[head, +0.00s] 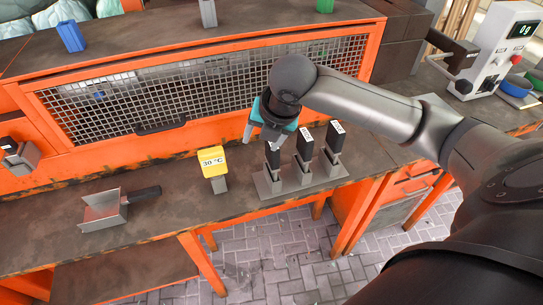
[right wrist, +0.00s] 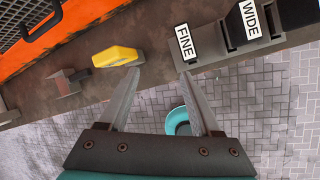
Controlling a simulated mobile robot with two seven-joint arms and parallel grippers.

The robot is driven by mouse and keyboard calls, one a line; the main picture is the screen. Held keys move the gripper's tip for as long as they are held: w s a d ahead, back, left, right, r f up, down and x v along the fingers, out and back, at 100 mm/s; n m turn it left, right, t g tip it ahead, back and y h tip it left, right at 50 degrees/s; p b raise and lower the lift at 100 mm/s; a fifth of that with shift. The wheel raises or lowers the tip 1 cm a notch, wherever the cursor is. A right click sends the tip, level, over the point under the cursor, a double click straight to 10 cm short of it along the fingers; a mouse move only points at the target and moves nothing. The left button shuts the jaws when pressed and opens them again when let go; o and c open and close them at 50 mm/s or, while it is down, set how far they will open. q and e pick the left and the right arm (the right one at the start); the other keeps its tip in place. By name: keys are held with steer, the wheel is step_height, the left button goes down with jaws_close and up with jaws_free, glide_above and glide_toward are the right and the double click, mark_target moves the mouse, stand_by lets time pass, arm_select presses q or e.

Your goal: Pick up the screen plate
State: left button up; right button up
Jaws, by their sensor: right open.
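Three black-handled screen plates stand upright in a grey metal rack (head: 296,184) on the bench: a left one (head: 272,157), a middle one (head: 305,143) and a right one (head: 334,138). In the right wrist view, the nearest plate is labelled FINE (right wrist: 185,43) and the one beside it WIDE (right wrist: 250,20); a third is cut off at the edge. My right gripper (head: 262,139) is open and empty, above and just left of the left plate. In the wrist view its fingertips (right wrist: 160,74) are apart with nothing between them. My left gripper does not show.
A metal scoop (head: 104,210) with a black handle lies farther left. An orange-framed mesh panel (head: 200,87) rises behind. A weighing scale (head: 500,50) is at the right. The bench's front edge is close.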

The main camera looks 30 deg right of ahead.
steer(key=s+d+r+n+h, duration=0.1)
steer(key=s+d+r+n, duration=0.1)
steer(key=d+r+n, duration=0.3)
steer(key=b, duration=0.1)
glide_above(272, 164)
steer(key=d, duration=0.2)
steer(key=shift+g, duration=0.3)
steer(key=f, duration=0.5)
steer(key=w+f, duration=0.1)
steer(key=f, duration=0.1)
steer(key=shift+d+f, duration=0.1)
steer(key=shift+f, duration=0.25)
steer(key=x, duration=0.4)
steer(key=shift+s+a+f+b, duration=0.1)
steer(key=shift+a+f+b, duration=0.05)
steer(key=shift+a+b, duration=0.25)
steer(key=shift+w+d+f, duration=0.1)
steer(key=shift+w+f, duration=0.15)
steer(key=shift+f, duration=0.25)
steer(key=shift+h, duration=0.3)
steer(key=shift+c, duration=0.3)
jaws_close()
steer(key=shift+r, duration=0.1)
